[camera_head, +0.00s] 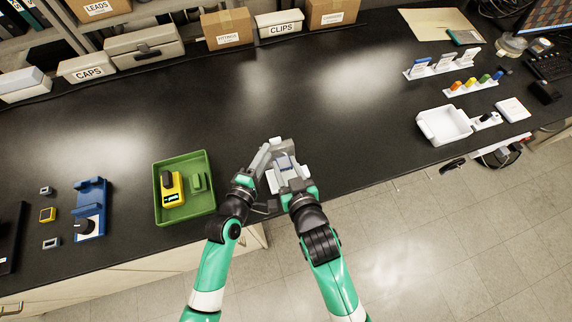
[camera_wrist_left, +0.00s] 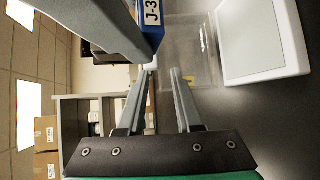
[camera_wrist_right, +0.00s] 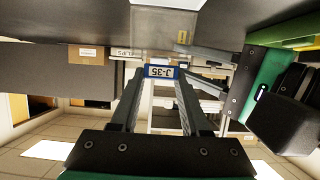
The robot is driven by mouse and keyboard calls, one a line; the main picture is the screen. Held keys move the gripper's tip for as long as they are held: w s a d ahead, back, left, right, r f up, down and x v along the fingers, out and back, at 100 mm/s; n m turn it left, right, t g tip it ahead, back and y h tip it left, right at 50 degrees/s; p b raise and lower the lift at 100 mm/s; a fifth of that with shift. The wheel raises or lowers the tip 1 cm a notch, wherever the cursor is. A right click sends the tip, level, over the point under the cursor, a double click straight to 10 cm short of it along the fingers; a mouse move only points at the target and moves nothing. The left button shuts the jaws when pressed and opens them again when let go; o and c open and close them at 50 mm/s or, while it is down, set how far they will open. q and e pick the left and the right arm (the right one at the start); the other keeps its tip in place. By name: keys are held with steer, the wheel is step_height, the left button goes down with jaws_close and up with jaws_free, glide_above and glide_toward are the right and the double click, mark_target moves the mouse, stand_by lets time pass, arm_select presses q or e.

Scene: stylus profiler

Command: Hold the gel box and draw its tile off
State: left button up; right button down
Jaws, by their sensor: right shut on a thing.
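In the left wrist view a clear, see-through box (camera_wrist_left: 187,45), which looks like the gel box, lies just beyond my left fingertips. It also shows at the top of the right wrist view (camera_wrist_right: 200,25). A blue piece with a white J-35 label (camera_wrist_right: 160,72) sits between my right fingertips; it also shows in the left wrist view (camera_wrist_left: 152,20). My right gripper (camera_wrist_right: 160,75) is shut on this piece. My left gripper (camera_wrist_left: 163,72) is open, its fingertips apart beside the box. In the head view both grippers meet near the bench's front edge, hiding most of the box. I cannot make out the tile.
A white-framed pale panel (camera_wrist_left: 262,40) lies close to the clear box. A green tray (camera_head: 208,208) with a yellow device (camera_head: 171,190) stands left of my arms. A blue fixture (camera_head: 92,205) is farther left. A white tray (camera_head: 444,140) is at right. The bench behind the grippers is clear.

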arm_select(q)
steer(key=shift+s, duration=0.1)
steer(key=v, duration=1.2)
